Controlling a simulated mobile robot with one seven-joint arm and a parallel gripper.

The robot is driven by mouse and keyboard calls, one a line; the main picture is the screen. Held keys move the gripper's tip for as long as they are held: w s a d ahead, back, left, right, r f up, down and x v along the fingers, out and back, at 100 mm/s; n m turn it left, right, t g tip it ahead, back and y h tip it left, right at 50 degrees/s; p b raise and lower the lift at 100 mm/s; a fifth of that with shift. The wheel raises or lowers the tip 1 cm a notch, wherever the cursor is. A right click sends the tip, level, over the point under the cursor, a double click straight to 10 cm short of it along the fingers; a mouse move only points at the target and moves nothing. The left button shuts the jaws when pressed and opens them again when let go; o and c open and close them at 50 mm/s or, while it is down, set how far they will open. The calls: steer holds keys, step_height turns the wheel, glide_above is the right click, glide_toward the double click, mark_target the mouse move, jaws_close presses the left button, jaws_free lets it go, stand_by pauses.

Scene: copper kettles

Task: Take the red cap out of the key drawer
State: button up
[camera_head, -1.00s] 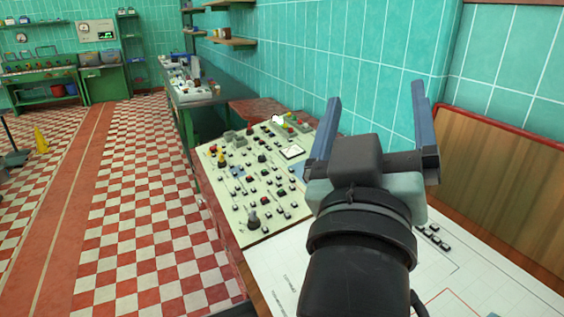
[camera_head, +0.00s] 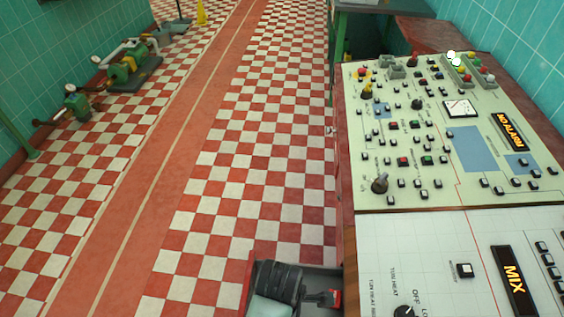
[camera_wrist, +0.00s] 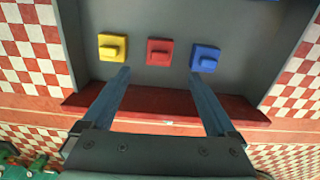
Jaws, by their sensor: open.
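The red cap (camera_wrist: 159,52) lies in the open grey key drawer (camera_wrist: 225,22) in the wrist view, between the yellow cap (camera_wrist: 112,47) on its left and the blue cap (camera_wrist: 205,58) on its right. My gripper (camera_wrist: 160,74) is open and empty. Its two blue-grey fingers point toward the caps, and the red cap appears between and just beyond the tips. The height left between tips and cap is hard to judge. In the head view the drawer (camera_head: 322,270) sticks out left of the desk, partly covered by my dark wrist; the fingertips cannot be made out there.
The drawer's dark red front (camera_wrist: 165,103) crosses below my fingers, with grey side walls left and right. A control desk (camera_head: 455,190) with knobs and buttons stands to the right. The checkered floor (camera_head: 260,150) left of it is free. A green pump (camera_head: 125,65) stands far left.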

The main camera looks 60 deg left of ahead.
step_height(320, 180, down, 3)
steer(key=shift+f, duration=0.1)
steer(key=f, duration=0.5)
steer(key=shift+w+d+f+b, duration=0.1)
steer(key=shift+w+b, duration=0.1)
steer(key=shift+b, duration=0.1)
steer(key=c, duration=1.4)
